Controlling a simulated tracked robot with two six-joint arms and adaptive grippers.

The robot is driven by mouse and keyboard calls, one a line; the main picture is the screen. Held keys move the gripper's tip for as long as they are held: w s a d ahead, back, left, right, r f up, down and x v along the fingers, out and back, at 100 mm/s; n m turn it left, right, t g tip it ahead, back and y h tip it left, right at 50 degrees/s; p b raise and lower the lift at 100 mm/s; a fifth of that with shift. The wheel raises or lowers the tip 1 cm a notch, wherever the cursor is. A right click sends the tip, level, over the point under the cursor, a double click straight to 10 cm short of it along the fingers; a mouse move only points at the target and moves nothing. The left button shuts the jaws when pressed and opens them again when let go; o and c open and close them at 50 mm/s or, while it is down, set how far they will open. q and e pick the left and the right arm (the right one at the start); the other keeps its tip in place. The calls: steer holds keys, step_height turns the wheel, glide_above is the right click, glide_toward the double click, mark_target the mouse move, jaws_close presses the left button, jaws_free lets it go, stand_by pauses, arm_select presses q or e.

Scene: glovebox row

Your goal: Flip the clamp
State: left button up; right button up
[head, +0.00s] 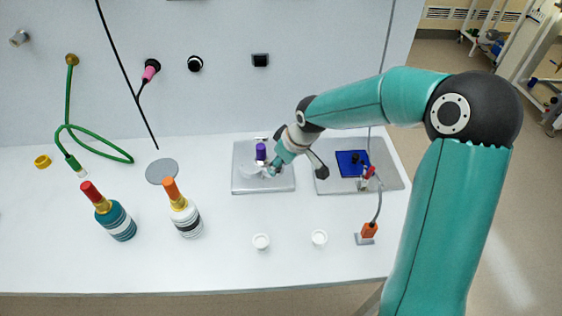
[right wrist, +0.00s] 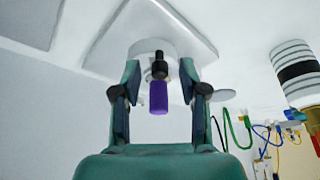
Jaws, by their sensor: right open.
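What looks like the clamp is a purple handle (head: 260,151) with a black neck, standing at a round white base on a grey plate (head: 242,182). In the right wrist view the purple handle (right wrist: 158,97) lies between the two fingers, with a visible gap on each side. My right gripper (head: 272,170) is low over that plate, right beside the handle. It is open (right wrist: 160,72) and holds nothing. The gripper partly hides the base in the head view. My left gripper is not in view.
A second grey plate to the right carries a blue pad (head: 347,158) and small red and black parts. Two banded bottles (head: 118,222) (head: 187,220) stand at the left.

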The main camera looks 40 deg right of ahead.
steer(key=shift+c, duration=0.3)
jaws_close()
